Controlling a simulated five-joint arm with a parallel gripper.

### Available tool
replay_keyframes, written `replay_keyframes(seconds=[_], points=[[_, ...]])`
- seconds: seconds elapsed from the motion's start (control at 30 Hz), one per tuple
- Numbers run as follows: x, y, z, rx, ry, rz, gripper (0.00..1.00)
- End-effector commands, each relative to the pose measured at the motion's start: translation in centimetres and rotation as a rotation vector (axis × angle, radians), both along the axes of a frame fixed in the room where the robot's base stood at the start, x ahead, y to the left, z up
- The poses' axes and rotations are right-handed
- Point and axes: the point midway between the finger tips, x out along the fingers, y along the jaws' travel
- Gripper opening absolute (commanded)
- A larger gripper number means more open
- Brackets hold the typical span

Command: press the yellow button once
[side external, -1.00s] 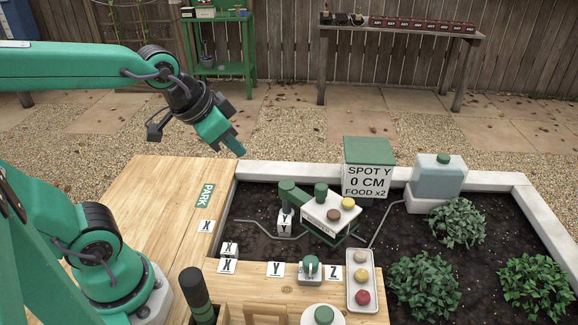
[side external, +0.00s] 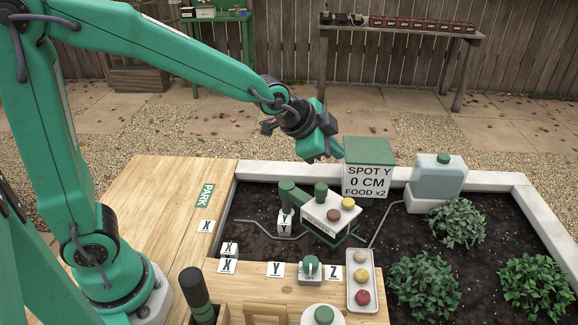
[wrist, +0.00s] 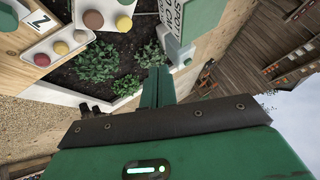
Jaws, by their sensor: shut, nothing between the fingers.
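A yellow button (side external: 348,203) sits on top of the white control box, beside a brown button (side external: 333,215). In the wrist view the yellow button (wrist: 124,24) and the brown button (wrist: 93,19) show near the top edge. My gripper (side external: 338,148) is shut and empty, held in the air beyond the white box, near the green-topped sign box. In the wrist view my shut fingers (wrist: 158,85) point up the picture, apart from the button.
A sign box (side external: 367,180) reads "SPOT Y 0 CM FOOD x2". A tray (side external: 375,262) holds cream, yellowish and red round pieces. A bluish tank (side external: 438,177) and leafy plants (side external: 458,222) stand in the bed.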

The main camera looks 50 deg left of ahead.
Motion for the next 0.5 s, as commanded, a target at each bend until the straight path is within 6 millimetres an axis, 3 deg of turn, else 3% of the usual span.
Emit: replay_keyframes(seconds=[0.2, 0.5], points=[[2.1, -1.8, -1.5, 0.041, -0.038, -0.077, 0.0], [2.8, -2.4, -1.9, 0.056, -0.055, -0.103, 0.0]])
